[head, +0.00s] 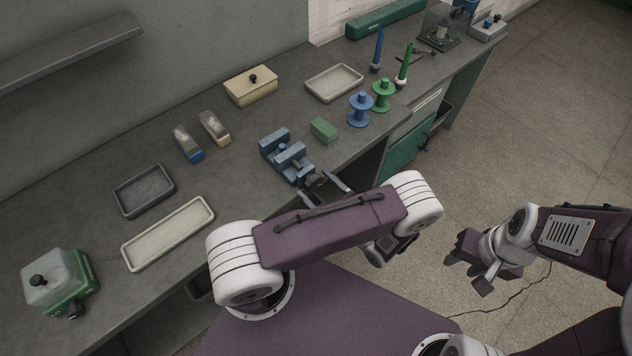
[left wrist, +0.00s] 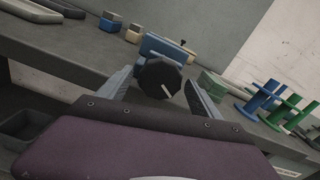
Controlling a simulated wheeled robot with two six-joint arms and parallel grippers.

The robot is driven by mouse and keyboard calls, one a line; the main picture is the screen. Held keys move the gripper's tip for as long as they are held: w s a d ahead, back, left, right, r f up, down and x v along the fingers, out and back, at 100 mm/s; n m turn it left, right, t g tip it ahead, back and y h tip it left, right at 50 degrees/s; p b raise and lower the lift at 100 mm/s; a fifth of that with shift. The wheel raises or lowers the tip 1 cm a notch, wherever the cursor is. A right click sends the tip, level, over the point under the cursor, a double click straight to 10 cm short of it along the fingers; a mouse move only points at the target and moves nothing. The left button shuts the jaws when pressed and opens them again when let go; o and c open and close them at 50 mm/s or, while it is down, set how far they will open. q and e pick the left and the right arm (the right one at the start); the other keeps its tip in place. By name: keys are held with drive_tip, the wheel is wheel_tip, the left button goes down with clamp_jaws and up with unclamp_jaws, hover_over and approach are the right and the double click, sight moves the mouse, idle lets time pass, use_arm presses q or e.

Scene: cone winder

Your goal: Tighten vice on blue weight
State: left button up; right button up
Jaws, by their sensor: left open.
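The blue vice (head: 270,143) sits near the bench's front edge in the head view; its blue body (left wrist: 152,45) also shows in the left wrist view. A small blue piece (head: 283,147) shows at its jaws; I cannot tell whether it is the blue weight. The vice's round black knob (left wrist: 160,77), with a white mark, faces my left gripper (left wrist: 163,90). My left gripper (head: 328,186) is open, one finger on each side of the knob, with no clear contact. My right gripper (head: 468,270) is open and empty over the floor at right.
A green block (head: 323,129) lies right of the vice. Blue (head: 361,109) and green (head: 383,95) spools stand further right. Two small blocks (head: 188,143) (head: 214,128) and trays (head: 168,234) (head: 334,83) lie on the bench. Bare bench surrounds the vice's left side.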

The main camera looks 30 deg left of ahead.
use_arm(q)
drive_tip(key=shift+a, duration=0.25)
drive_tip(key=shift+w, duration=0.1)
drive_tip(key=shift+c, duration=0.6)
drive_tip(key=c, duration=1.3)
drive_tip(key=shift+o, duration=0.2)
drive_tip(key=shift+m, duration=1.3)
drive_tip(key=o, duration=1.4)
